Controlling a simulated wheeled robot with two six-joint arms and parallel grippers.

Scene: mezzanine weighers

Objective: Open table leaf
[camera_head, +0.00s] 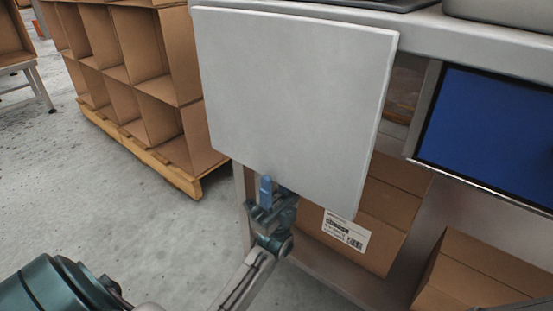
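The table leaf (290,95) is a plain pale grey panel at the front of the workbench. Its top edge lies along the bench's front edge, and it appears to hang down from there. My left gripper (266,194) is at the leaf's lower edge, left of that edge's middle. One blue finger shows in front of the panel's bottom rim. The other finger is not clear, so I cannot tell whether the gripper is closed on the leaf. My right gripper is not in view.
The grey bench top (450,32) runs off to the right, with a blue panel (487,125) below it. Cardboard boxes (385,205) sit under the bench. Stacked open cartons (150,60) stand on a wooden pallet (150,158) at left. The floor (110,215) between is clear.

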